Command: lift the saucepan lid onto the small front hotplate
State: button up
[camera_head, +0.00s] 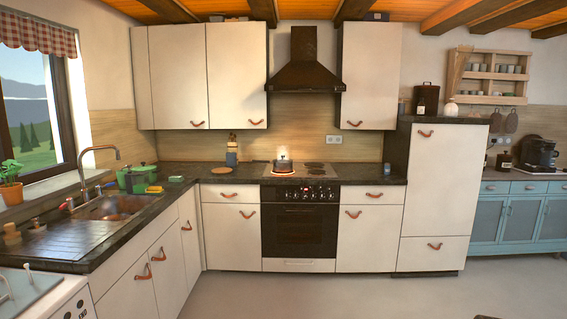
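A small dark pan-like object (283,163) stands on the left part of the cooktop (327,175), with a bright warm glow around its top. It is too small for me to tell whether a separate lid sits on it. Hotplates (316,171) show to its right as dark discs, small in the picture. A green pot (136,184) stands on the counter by the sink at the left. I cannot pick out a saucepan lid for certain. My gripper is not in view.
Below the cooktop is a black oven (299,232); a dark hood (303,72) hangs above. A sink (113,207) lies in the left counter. A white appliance (78,302) with knobs stands at the bottom left. The floor (340,296) ahead is clear.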

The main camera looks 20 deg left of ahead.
aim_at(283, 159)
jog(key=i+j+u, duration=0.4)
jog(key=i, duration=0.25)
jog(key=i+u, duration=0.35)
jog(key=i, duration=0.35)
